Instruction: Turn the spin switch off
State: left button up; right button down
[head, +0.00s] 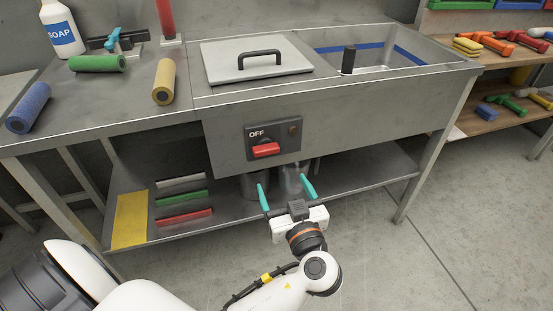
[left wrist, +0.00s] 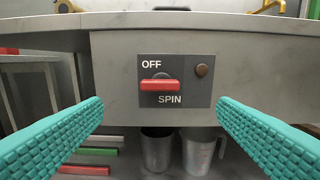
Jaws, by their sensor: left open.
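The spin switch is a dark panel (head: 273,137) on the front of the metal sink unit, and it faces me in the left wrist view (left wrist: 190,97). It has OFF at the upper left and SPIN at the lower right. Its red handle (head: 266,150) lies level between the two words in the left wrist view (left wrist: 160,85). A round brown lamp (left wrist: 202,70) sits to the right and looks unlit. My left gripper (head: 286,188) is open and empty, below and in front of the panel. Its teal fingers are spread wide on either side and touch nothing. My right gripper is not in view.
A lid with a black handle (head: 257,63) covers part of the unit, beside an open basin (head: 390,65). The floor in front is clear.

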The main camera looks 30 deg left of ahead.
aim_at(267, 152)
pick_arm(q)
jog(key=x, duration=1.1)
jog(key=shift+w+a, duration=0.25)
jog(key=shift+c, duration=0.5)
jog(key=c, duration=0.9)
